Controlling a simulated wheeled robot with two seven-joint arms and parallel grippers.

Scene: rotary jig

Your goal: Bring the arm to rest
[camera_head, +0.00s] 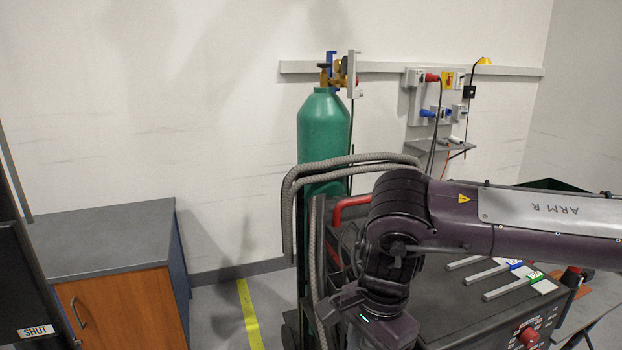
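My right arm (545,215), dark purple-grey with a light plate marked ARM R, comes in from the right edge. It reaches left to a large dark joint (400,222) and bends down there. Its lower end (380,322), with a small green light, runs down to the bottom edge of the picture. I cannot make out fingertips there, so whether my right gripper is open or shut does not show. The arm covers part of a dark cart (450,325) behind it. My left arm and gripper are not in view.
A green gas cylinder (323,130) stands behind the joint, with grey hoses (345,160) and a red bar (350,202) close by. Several light handles (515,285) lie on the cart. A wooden-door cabinet (125,305) stands left. Floor with a yellow line (249,315) lies between.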

